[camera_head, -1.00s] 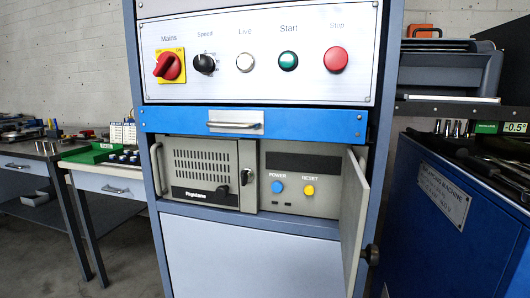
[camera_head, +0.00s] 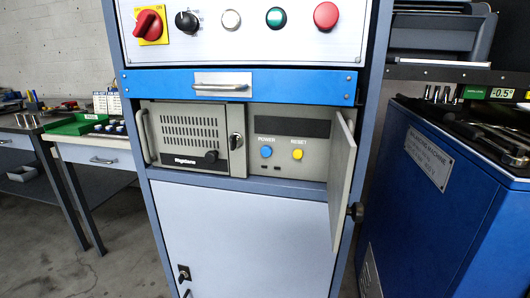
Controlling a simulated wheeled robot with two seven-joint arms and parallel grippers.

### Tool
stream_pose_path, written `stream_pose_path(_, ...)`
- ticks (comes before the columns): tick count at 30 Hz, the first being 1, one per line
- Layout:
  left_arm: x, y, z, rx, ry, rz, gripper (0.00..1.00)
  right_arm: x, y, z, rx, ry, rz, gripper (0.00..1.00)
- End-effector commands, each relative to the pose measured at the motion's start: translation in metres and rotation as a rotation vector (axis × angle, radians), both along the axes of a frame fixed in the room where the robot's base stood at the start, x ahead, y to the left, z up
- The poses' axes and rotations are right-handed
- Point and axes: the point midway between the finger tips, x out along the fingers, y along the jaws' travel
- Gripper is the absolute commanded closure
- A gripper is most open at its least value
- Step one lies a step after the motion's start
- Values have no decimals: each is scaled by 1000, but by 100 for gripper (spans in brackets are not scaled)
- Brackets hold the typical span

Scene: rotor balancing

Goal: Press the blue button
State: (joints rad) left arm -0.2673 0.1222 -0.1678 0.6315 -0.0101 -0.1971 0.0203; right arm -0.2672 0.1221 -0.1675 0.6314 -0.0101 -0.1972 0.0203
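The blue button (camera_head: 266,152) is under the word POWER on a grey panel (camera_head: 285,172) inside the cabinet's open bay. A yellow button (camera_head: 297,155) marked RESET sits just right of it. A small grey door (camera_head: 342,185) with a black knob stands open at the right side of this bay, and the blue button is in clear sight. Neither of my grippers shows in the head view.
A grey unit (camera_head: 190,138) with a handle and black knob fills the bay's left half. Above are a blue drawer (camera_head: 300,85) and a panel with a red switch (camera_head: 148,24). A blue machine (camera_head: 440,200) stands right, a workbench (camera_head: 95,153) left.

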Motion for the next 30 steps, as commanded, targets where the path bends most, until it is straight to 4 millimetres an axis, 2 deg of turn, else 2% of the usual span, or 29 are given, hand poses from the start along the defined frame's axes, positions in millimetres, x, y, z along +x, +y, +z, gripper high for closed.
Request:
stream_pose_path(1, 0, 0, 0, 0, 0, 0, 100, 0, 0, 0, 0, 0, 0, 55)
stream_pose_path(6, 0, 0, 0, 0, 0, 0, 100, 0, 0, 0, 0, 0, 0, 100)
stream_pose_path(30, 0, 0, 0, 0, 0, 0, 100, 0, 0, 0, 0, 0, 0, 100)
